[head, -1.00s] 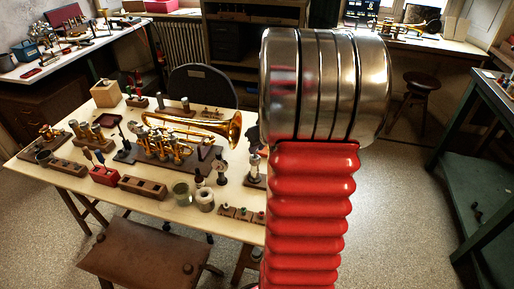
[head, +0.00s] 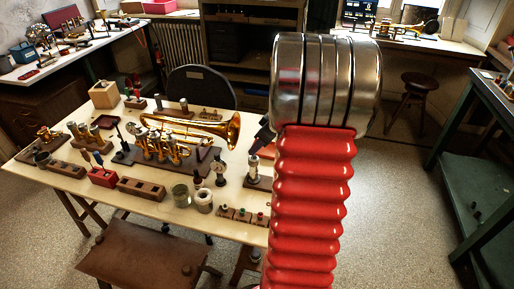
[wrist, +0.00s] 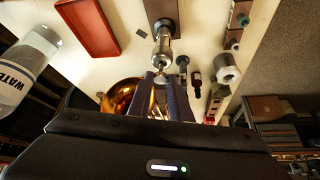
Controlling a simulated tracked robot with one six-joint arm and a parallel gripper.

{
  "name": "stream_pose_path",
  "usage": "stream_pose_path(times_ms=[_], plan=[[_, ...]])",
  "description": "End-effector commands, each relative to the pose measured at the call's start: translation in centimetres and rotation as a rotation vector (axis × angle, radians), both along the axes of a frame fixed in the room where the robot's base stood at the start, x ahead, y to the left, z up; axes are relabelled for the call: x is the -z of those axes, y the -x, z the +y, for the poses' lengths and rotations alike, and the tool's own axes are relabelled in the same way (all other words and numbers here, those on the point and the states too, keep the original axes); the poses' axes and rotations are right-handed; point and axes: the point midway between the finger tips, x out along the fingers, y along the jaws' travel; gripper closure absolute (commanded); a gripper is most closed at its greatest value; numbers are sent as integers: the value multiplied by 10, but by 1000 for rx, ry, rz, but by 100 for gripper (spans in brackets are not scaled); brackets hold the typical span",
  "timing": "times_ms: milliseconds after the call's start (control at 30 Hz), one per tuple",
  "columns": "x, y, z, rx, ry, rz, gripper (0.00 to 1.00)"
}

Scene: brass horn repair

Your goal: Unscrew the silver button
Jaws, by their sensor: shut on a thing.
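A silver valve part (wrist: 162,48) stands on a dark base in the wrist view; in the head view it is the upright silver cylinder (head: 253,168) at the table's right edge. My gripper (wrist: 169,80) has its dark blue fingers at the end of this part. The fingers are shut on a small silver button (wrist: 159,78), seen only partly between the fingertips. I cannot tell whether the button still touches the part. In the head view, a dark piece of my gripper (head: 266,131) shows above the cylinder, mostly hidden behind my red arm.
A brass horn (head: 205,127) lies on the table (head: 60,187) left of the gripper; its bell (wrist: 122,97) is close by. A water bottle (wrist: 27,70), a red tray (wrist: 88,25) and a white roll (wrist: 227,68) surround the part. The stool (head: 150,252) stands in front.

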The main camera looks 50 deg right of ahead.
Motion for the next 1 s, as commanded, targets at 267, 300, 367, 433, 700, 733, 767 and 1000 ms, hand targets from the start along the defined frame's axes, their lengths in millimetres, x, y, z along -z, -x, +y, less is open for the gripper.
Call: stream_pose_path(times_ms=[267,300,367,433,700,733,767,1000], plan=[[1,-2,-5,-209,-1,0,100],[1,-2,-5,-251,-2,1,100],[1,-2,-6,-315,-2,0,100],[1,-3,-7,-381,-1,1,100],[0,-2,-7,-443,-1,0,100],[0,-2,-7,-443,-1,0,100],[0,-2,-7,-442,-1,0,100],[0,-4,-10,-554,-1,0,100]])
